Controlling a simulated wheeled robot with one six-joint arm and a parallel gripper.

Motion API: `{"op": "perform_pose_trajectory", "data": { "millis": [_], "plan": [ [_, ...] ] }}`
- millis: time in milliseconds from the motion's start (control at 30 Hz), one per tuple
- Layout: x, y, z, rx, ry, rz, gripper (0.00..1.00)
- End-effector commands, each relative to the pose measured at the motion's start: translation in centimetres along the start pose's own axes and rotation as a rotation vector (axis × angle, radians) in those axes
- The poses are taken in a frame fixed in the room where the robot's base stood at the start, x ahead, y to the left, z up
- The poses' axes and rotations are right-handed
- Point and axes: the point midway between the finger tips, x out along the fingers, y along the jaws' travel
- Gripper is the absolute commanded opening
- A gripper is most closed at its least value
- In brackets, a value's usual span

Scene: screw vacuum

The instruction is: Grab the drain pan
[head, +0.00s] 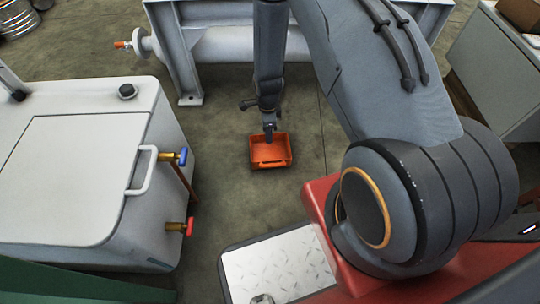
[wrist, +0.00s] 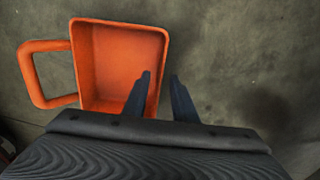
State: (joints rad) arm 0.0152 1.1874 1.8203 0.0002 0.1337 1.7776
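The drain pan (head: 270,152) is an orange open box on the concrete floor, near the middle of the head view. In the wrist view the drain pan (wrist: 90,65) lies at upper left, with its loop handle on its left side. It looks empty. My gripper (head: 269,130) points down over the pan's far part in the head view. In the wrist view my gripper (wrist: 160,76) is open, with a gap between the two dark fingers. The left finger overlaps the pan's right part and the right finger is beyond its right wall. I cannot tell the height above the rim.
A white machine (head: 75,165) with a blue-handled and a red-handled valve stands at left. A grey metal frame with a horizontal cylinder (head: 225,46) stands behind the pan. A pale cabinet (head: 490,75) is at upper right. The floor around the pan is clear.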

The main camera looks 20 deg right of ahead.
Motion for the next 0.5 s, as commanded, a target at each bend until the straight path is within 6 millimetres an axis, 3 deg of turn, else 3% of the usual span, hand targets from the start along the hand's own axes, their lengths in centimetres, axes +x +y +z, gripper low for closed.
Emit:
{"op": "perform_pose_trajectory", "data": {
  "millis": [100,367,500],
  "plan": [
    [1.83,-0.02,-0.01,0.000,0.000,0.000,0.25],
    [1.93,0.00,-0.01,0.000,0.000,-0.001,0.25],
    [1.93,0.01,-0.01,0.000,0.000,-0.001,0.03]
  ]
}}
